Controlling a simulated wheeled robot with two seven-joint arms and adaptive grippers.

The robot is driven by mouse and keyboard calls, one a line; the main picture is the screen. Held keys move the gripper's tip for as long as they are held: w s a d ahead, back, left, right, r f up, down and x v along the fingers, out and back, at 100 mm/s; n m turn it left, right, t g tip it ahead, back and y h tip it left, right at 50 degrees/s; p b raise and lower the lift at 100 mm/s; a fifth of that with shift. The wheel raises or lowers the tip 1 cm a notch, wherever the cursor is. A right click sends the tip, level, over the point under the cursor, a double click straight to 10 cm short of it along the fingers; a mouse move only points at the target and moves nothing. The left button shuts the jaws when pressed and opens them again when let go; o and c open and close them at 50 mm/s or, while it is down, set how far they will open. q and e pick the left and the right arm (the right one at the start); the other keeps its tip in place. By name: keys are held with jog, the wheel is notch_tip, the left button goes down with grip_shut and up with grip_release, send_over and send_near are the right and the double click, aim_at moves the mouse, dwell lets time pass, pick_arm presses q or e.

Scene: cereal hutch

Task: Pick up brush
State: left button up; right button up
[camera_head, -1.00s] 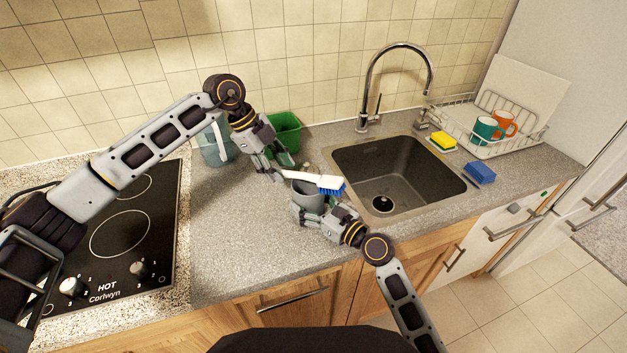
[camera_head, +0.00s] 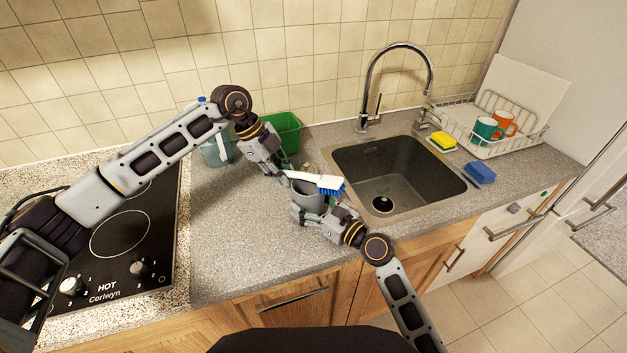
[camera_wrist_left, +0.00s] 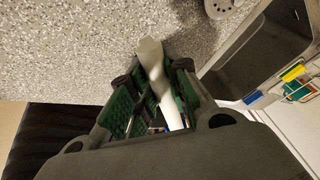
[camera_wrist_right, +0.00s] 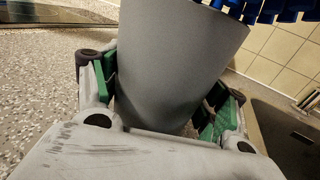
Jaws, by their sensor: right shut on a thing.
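The brush (camera_head: 318,180) has a white handle and blue bristles. It lies nearly level across the top of a grey cup (camera_head: 313,200), bristles to the right. In the left wrist view its pale handle (camera_wrist_left: 153,62) lies between the fingers of my left gripper (camera_wrist_left: 153,82). Those fingers look close to the handle but not closed on it. My left gripper (camera_head: 285,170) is at the handle end in the head view. My right gripper (camera_head: 308,214) is shut around the grey cup, which fills the right wrist view (camera_wrist_right: 170,65); blue bristles (camera_wrist_right: 265,10) show above it.
A green container (camera_head: 284,131) and a clear bluish container (camera_head: 216,152) stand behind my left gripper. The sink (camera_head: 372,165) is to the right, with a yellow sponge (camera_head: 443,141), a blue sponge (camera_head: 481,172) and a dish rack (camera_head: 530,137) beyond. The stove (camera_head: 120,235) is left.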

pick_arm(q)
grip_shut()
jog(key=shift+r, duration=0.1)
jog(key=shift+r, duration=1.25)
jog(key=a, duration=1.8)
jog(key=shift+w+r, duration=0.25)
jog(key=shift+r, duration=0.15)
jog(key=shift+d, duration=0.15)
